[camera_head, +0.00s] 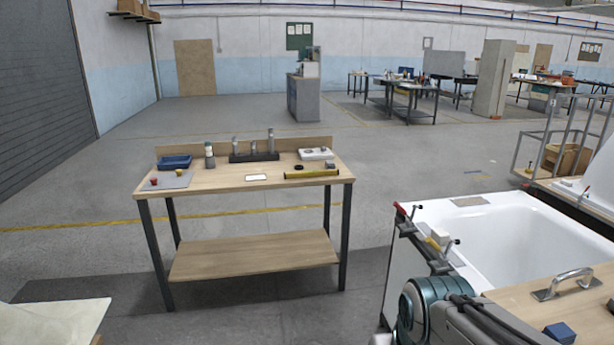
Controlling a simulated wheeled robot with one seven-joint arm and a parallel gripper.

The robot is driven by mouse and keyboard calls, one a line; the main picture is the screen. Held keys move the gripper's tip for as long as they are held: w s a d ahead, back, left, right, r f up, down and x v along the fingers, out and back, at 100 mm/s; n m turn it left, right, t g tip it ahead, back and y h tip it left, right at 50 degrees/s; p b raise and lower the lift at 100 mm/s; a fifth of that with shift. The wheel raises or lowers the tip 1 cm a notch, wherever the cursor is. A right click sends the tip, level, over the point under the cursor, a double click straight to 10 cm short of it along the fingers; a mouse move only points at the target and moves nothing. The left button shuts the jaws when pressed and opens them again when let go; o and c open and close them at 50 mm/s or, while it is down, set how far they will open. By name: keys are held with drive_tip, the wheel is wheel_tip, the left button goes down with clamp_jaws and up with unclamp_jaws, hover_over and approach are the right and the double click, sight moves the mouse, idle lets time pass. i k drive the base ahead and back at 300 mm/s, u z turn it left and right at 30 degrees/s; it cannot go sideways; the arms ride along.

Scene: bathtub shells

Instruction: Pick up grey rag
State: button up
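Two flat grey pieces show in the head view, and I cannot tell for sure which is the rag. One grey patch (469,201) lies flat on the far rim of the white bathtub shell (510,238). The other, a grey sheet (178,181), lies at the left end of the wooden workbench (225,184), with small red and yellowish items on it. Part of my arm, grey and teal, shows at the bottom right in front of the tub. My gripper is not in view.
Clamps (432,246) line the tub's left edge. A wooden board with a metal handle (566,283) and a blue block (559,333) are at the lower right. The bench holds a blue tray (175,162), bottles and a yellow tube (311,173). Floor is clear between bench and tub.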

sight(329, 164)
drive_tip(key=u, duration=0.1)
drive_tip(key=i, duration=3.85)
drive_tip(key=u, duration=0.15)
